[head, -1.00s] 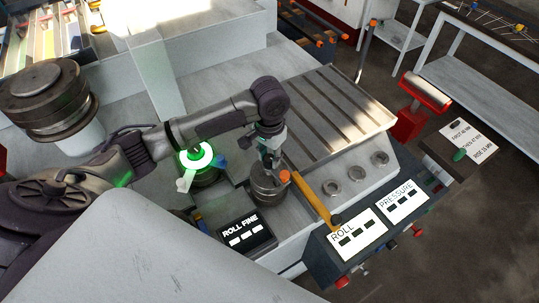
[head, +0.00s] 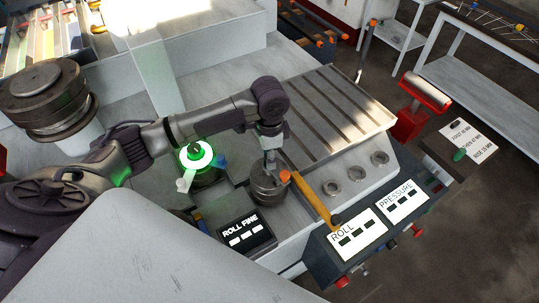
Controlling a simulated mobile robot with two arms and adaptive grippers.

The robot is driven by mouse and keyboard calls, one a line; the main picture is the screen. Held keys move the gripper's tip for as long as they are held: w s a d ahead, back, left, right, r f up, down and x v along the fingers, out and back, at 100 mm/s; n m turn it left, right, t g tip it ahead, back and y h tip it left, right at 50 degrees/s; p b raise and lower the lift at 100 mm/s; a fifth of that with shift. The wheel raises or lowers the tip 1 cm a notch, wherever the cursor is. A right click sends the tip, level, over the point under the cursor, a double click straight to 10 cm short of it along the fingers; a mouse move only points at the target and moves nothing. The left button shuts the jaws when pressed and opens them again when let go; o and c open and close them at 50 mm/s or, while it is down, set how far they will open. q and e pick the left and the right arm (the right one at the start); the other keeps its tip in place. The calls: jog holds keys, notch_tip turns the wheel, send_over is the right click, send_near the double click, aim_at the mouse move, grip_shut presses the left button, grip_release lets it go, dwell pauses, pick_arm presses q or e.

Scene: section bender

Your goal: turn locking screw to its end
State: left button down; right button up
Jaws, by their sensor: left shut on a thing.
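My left gripper (head: 269,165) points down over the dark round roller (head: 266,192) at the front of the bender. It is shut on a small part at the top of the roller, which I take for the locking screw; the fingers and the small scale hide most of it. An orange knob (head: 285,176) sits just right of the fingertips, at the upper end of a yellow lever (head: 312,196). I cannot tell how far the screw is turned. My right gripper is not in view.
A glowing green ring (head: 195,155) with a pale winged handle is left of the gripper. The ROLL FINE panel (head: 240,232) and ROLL panel (head: 357,235) are in front. The slotted bed (head: 325,110) behind is clear.

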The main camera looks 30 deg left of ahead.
pick_arm(q)
jog(key=shift+w, duration=0.1)
dwell(0.4)
jog(key=c, duration=0.8)
grip_release()
notch_tip(320, 180, up, 12)
jog(key=shift+r, duration=0.1)
